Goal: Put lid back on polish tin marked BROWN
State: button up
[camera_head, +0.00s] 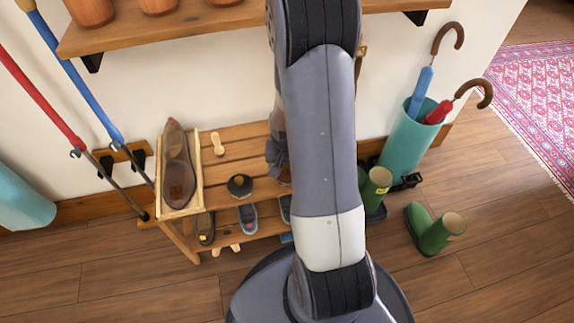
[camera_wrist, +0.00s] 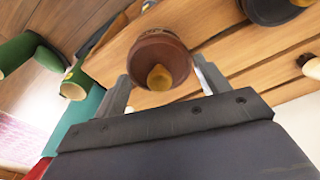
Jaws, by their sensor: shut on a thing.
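My gripper (camera_wrist: 162,72) is shut on a round brown lid (camera_wrist: 140,62) with a tan knob, above the wooden slatted bench (camera_head: 230,134). A reddish-brown edge with tiny marks shows at the lid's far side. It may be the brown tin; I cannot read the marks or tell whether the lid is seated on it. In the head view my arm hides most of this spot, and only a brown sliver (camera_head: 285,178) shows beside it. A black round tin (camera_head: 239,186) with a tan knob stands on the bench to the left.
A brown shoe (camera_head: 178,170) lies in a wooden tray at the bench's left end. A small wooden item (camera_head: 217,143) lies nearby. Shoes sit on the lower shelf. Green boots (camera_head: 436,230) and a teal umbrella stand (camera_head: 405,146) are at right. A wall shelf (camera_head: 200,25) hangs above.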

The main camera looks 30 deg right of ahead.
dwell(0.4)
jog(key=o, duration=1)
jog(key=shift+o, duration=0.6)
jog(key=shift+r+p, duration=2.65)
jog(key=shift+r, duration=0.9)
jog(key=shift+c, duration=0.2)
grip_shut()
